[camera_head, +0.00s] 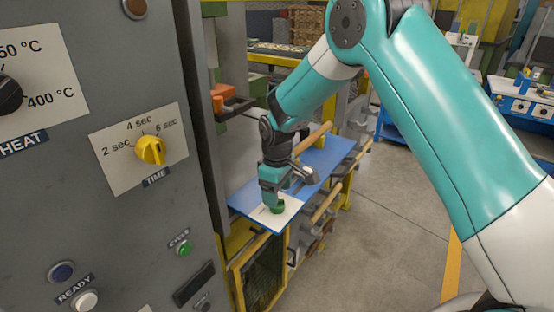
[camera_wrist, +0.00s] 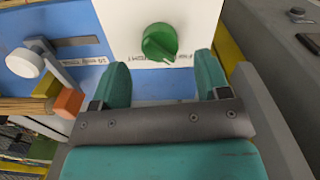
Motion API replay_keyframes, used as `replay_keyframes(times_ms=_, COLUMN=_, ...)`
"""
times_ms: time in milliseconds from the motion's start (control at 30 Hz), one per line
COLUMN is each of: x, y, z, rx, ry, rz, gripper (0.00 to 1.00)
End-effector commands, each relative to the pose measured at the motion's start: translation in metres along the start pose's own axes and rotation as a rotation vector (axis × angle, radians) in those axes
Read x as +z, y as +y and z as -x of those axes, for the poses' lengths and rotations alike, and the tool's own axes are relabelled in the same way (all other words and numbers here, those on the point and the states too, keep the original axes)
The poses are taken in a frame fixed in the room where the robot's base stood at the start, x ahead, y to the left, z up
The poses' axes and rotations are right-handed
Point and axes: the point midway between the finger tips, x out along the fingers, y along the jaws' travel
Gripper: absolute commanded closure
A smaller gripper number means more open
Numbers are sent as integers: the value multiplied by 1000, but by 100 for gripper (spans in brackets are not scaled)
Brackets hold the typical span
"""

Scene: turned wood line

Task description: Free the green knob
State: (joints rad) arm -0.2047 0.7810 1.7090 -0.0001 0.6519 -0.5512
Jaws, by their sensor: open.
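The green knob (camera_wrist: 160,42) is a round dial with a pale pointer line, set on a white plate (camera_wrist: 120,15) in the wrist view. In the head view the green knob (camera_head: 278,207) shows at the tip of my gripper, on the white end of a blue panel. My gripper (camera_wrist: 163,80) is open, with its two teal fingers apart, one toward each side of the knob. In the wrist view the knob lies just beyond the fingertips, and I see no finger touching it. Lettering on the plate beside the knob is partly readable.
A grey cabinet (camera_head: 90,210) with a yellow time knob (camera_head: 151,150) and buttons stands close at left. A white-ended lever (camera_wrist: 25,62) and an orange block (camera_wrist: 69,101) sit left of my gripper in the wrist view. Open floor (camera_head: 385,230) lies to the right.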

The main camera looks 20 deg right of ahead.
Motion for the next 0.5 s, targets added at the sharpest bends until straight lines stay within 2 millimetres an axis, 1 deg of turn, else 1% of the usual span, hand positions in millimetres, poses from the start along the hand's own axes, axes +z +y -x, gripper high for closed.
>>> replay_keyframes(times_ms=33, x=-1, y=1, z=12, rx=4, ry=7, rz=0, gripper=31)
replay_keyframes(times_ms=100, x=-1, y=1, z=31, rx=4, ry=7, rz=0, gripper=31)
replay_keyframes(times_ms=300, x=-1, y=0, z=82, rx=4, ry=7, rz=1, gripper=31)
replay_keyframes(times_ms=400, x=-1, y=0, z=102, rx=3, ry=6, rz=1, gripper=31)
replay_keyframes(times_ms=500, x=-1, y=0, z=118, rx=2, ry=4, rz=1, gripper=31)
